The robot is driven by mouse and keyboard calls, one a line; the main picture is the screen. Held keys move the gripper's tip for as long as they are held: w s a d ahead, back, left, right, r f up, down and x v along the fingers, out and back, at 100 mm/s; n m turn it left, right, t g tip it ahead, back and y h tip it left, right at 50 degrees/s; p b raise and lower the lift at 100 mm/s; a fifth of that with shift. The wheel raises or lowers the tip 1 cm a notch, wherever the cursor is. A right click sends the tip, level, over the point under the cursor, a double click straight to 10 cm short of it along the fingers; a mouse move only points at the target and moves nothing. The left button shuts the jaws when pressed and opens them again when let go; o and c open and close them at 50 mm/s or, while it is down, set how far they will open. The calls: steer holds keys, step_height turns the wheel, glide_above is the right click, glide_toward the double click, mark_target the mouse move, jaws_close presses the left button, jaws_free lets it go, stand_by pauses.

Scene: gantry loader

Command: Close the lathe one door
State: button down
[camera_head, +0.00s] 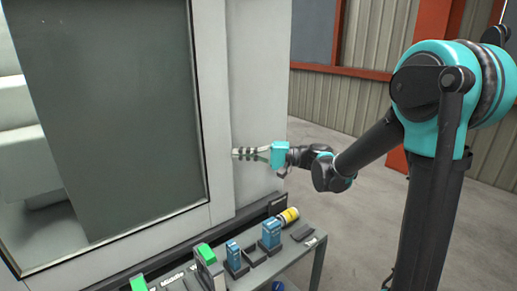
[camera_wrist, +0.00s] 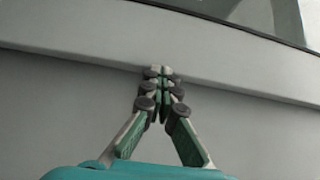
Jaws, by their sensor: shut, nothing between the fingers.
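The lathe door (camera_head: 216,110) is a pale panel with a large dark window, filling the left of the head view. How far the door stands open I cannot tell. My gripper (camera_head: 238,153) is level at the right edge of the door frame, in front of the pale side panel (camera_head: 258,90). In the wrist view, my gripper (camera_wrist: 158,76) has its fingertips together and empty, at the door's edge strip (camera_wrist: 230,84). They look very close to it; contact is unclear.
A grey bench (camera_head: 300,258) stands below my gripper, with blue boxes (camera_head: 270,235), a yellow cylinder (camera_head: 289,215) and green-topped items (camera_head: 205,253) on it. Open floor (camera_head: 335,215) lies to the right, before a corrugated wall (camera_head: 345,102) with red beams.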

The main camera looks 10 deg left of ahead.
mark_target(68, 205)
steer(key=s+a, duration=0.9)
steer(key=s, duration=0.2)
steer(key=s+a, duration=1)
steer(key=s, duration=0.1)
steer(key=s+a, duration=1)
steer(key=s, duration=0.1)
steer(key=shift+s, duration=0.35)
